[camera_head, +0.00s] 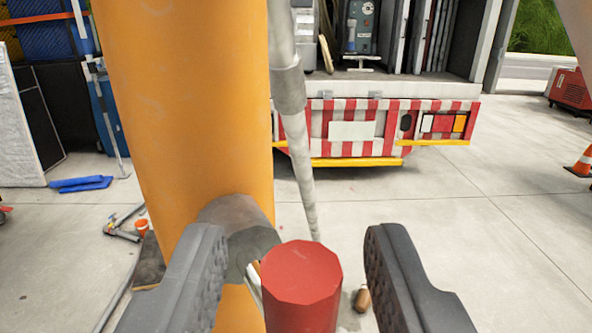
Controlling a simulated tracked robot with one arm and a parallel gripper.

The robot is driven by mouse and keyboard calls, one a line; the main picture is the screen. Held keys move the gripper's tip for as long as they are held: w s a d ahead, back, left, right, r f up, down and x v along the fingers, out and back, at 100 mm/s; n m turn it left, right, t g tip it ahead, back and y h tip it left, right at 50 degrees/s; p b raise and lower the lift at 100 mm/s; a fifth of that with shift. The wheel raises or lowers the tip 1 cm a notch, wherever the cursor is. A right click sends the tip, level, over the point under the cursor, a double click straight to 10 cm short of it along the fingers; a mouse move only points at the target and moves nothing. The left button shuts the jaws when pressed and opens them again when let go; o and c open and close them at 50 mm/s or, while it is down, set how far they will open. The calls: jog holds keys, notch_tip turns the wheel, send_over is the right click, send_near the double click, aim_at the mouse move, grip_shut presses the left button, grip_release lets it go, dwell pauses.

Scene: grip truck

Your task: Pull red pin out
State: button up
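The red pin (301,285) is a thick red cylinder in the lower middle of the view, with its flat top facing up toward me. My gripper (296,262) is open, with one dark grey ridged finger on each side of the red pin. Visible gaps separate both fingers from the pin, and the right gap is a little wider at the tip. The lower part of the pin is cut off by the bottom edge. A dark grey round fitting on a large orange column (185,110) lies just behind and left of the pin.
A grey pole (303,165) stands behind the pin, right of the orange column. A truck rear with a red-white striped bumper (400,120) is farther back. An orange cone (583,163) and a red machine (572,90) are at right.

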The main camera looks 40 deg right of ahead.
jog(key=shift+x, duration=1.35)
grip_shut()
